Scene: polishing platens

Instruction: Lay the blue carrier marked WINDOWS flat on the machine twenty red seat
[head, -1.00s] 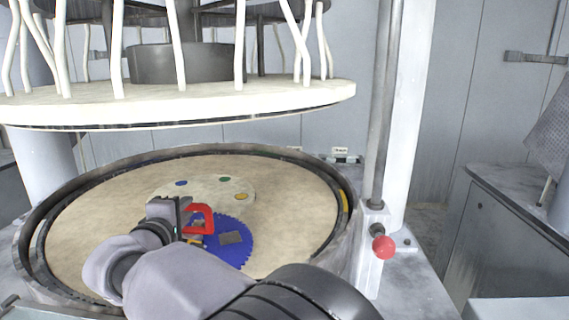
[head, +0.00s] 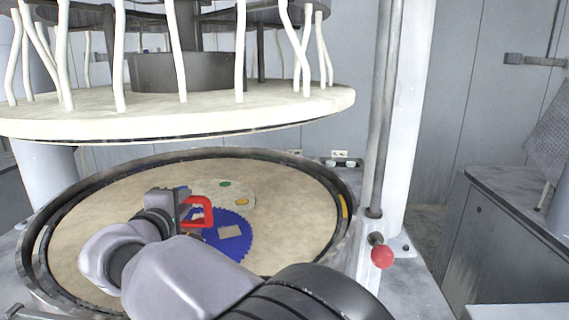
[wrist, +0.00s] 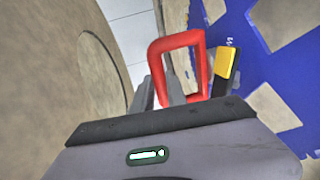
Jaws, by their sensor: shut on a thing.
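The blue toothed carrier (head: 234,246), with window openings, is in front of my gripper over the tan platen (head: 300,215). Its marking is not readable in the head view. A red loop handle (head: 208,212) stands at its left side. My gripper (head: 184,210) is shut on the red handle, which shows between the fingers in the wrist view (wrist: 154,68). There the blue carrier (wrist: 235,25) fills the upper right, with a yellow piece (wrist: 228,68) beside the handle. A pale centre disc (head: 222,193) carries green and yellow spots. I see no red seat. I cannot tell whether the carrier touches the platen.
A dark raised rim (head: 335,185) rings the platen. A large cream upper plate (head: 270,108) with white hoses hangs above it. A grey post with a red knob (head: 382,257) stands at the right. A grey cabinet (head: 500,235) is farther right. The platen's right part is clear.

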